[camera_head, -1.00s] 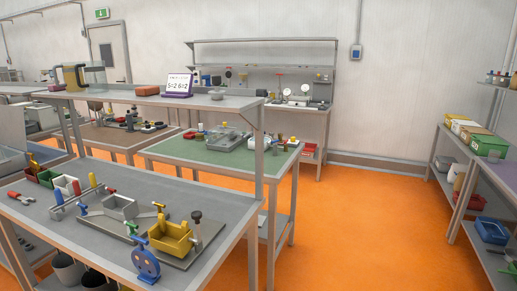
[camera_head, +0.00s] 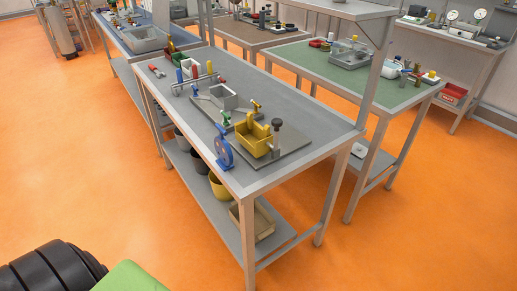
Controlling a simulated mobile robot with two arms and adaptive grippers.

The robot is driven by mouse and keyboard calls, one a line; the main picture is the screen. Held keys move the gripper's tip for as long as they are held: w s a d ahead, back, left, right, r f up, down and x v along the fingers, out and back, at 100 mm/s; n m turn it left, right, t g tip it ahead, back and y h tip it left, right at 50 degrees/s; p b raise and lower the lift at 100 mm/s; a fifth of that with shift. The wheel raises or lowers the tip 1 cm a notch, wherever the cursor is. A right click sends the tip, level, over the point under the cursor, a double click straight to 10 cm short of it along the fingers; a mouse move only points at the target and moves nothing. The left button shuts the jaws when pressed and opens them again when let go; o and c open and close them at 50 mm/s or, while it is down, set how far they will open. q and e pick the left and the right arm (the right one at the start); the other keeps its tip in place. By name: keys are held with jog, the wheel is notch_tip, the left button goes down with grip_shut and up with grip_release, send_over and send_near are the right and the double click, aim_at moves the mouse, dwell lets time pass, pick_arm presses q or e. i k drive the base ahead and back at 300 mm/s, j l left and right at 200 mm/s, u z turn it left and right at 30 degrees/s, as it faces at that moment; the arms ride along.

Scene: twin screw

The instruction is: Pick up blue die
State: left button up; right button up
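A blue round upright piece (camera_head: 223,153), which looks like the blue die, stands at the near long edge of the grey-topped workbench (camera_head: 298,103). It is flat and disc-like, and its face details are too small to tell. Just right of it, a yellow open-topped block (camera_head: 253,139) sits on a grey plate. Neither of my grippers shows in the head view, so nothing is seen touching the blue piece.
Red, white and green blocks and a row of posts stand farther left on the bench. Buckets (camera_head: 220,187) and a tray (camera_head: 262,223) are on its lower shelf. A green-topped table (camera_head: 400,90) stands behind. Orange floor (camera_head: 110,180) is open in front. A black ribbed shape fills the lower left corner.

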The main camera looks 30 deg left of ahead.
aim_at(224, 150)
jog(key=i+l+u, duration=0.1)
jog(key=u, duration=0.3)
jog(key=l+u, duration=0.55)
jog(key=u, duration=0.7)
jog(key=i+l, duration=0.05)
